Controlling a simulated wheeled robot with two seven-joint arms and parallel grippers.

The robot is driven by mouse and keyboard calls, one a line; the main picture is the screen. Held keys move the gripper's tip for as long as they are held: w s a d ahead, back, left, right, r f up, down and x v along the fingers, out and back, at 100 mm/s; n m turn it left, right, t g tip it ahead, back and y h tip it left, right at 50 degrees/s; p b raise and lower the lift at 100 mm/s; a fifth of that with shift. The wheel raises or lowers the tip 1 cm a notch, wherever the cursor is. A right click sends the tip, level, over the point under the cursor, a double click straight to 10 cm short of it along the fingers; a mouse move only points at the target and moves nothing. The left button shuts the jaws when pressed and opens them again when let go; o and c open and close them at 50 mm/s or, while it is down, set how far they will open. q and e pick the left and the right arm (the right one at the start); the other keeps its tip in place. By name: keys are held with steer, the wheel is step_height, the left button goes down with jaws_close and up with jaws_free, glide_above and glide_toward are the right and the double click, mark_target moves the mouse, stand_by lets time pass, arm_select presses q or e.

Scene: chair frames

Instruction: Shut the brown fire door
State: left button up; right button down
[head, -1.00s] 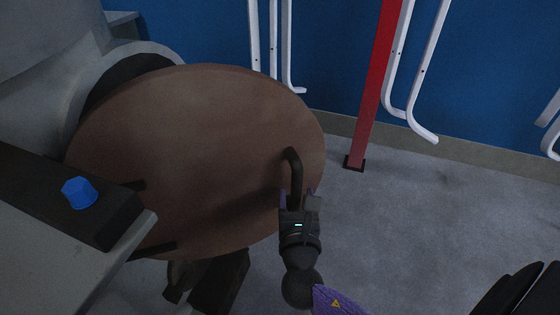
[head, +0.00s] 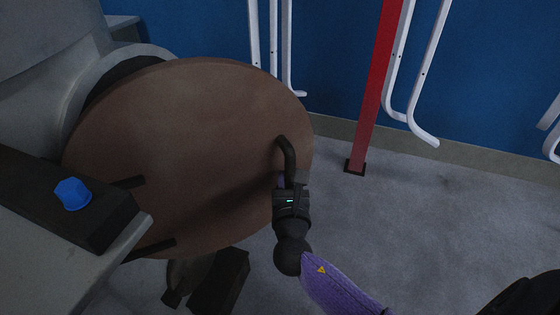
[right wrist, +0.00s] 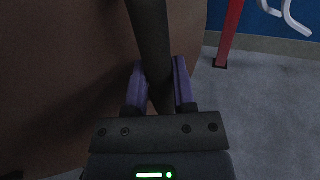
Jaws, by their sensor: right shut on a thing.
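The brown fire door (head: 190,140) is a large round disc at the left of the head view, standing partly open in front of a grey round opening (head: 90,95). Its dark bent handle (head: 285,152) sticks out near the door's right edge. My right gripper (head: 289,184) is at the lower part of this handle. In the right wrist view its two purple fingers (right wrist: 160,88) stand on either side of the dark handle bar (right wrist: 152,45) and are shut on it. The door's brown face (right wrist: 60,80) fills the left of that view. My left gripper is not in view.
A red post (head: 373,90) stands on the grey floor behind the door to the right. White bent tubes (head: 425,75) hang along the blue wall. The floor right of the door is clear.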

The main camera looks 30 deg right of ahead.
mark_target(278, 163)
steer(key=w, duration=0.2)
steer(key=w+b, duration=0.1)
steer(key=w, duration=0.2)
steer(key=shift+w+d+f, duration=0.1)
steer(key=shift+w+d, duration=0.2)
steer(key=shift+d, duration=0.05)
steer(key=shift+w+b, duration=0.25)
steer(key=shift+b, duration=0.05)
